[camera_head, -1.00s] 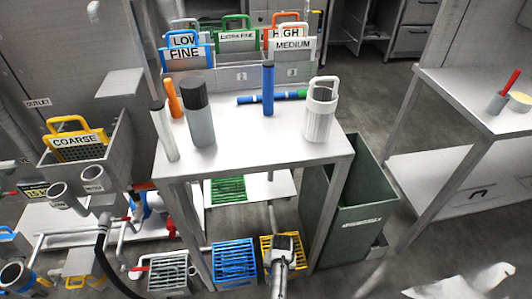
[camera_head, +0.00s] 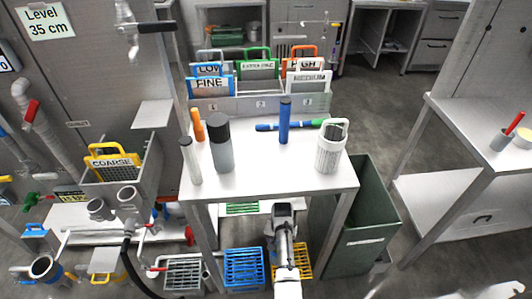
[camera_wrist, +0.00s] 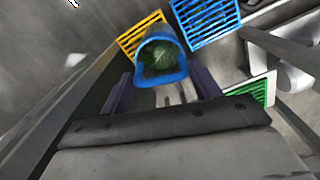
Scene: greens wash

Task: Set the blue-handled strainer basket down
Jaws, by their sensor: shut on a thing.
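The blue-handled strainer basket (camera_wrist: 160,75) is in my gripper in the wrist view. Its blue handle and rim face the camera, and leafy greens (camera_wrist: 160,56) show inside. My gripper (camera_wrist: 166,88) is shut on it, with a dark finger on each side of the handle. In the head view my gripper (camera_head: 283,212) is at the front edge of the steel table (camera_head: 260,180), low in the picture. I cannot make out the basket there, behind the gripper and arm.
The tabletop holds a white-handled strainer (camera_head: 331,150), a dark-capped grey bottle (camera_head: 220,145) and an upright blue cylinder (camera_head: 285,122). Blue (camera_head: 245,268) and yellow (camera_head: 305,262) grates lie below the table. A green bin (camera_head: 365,225) stands at right. The table's front middle is clear.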

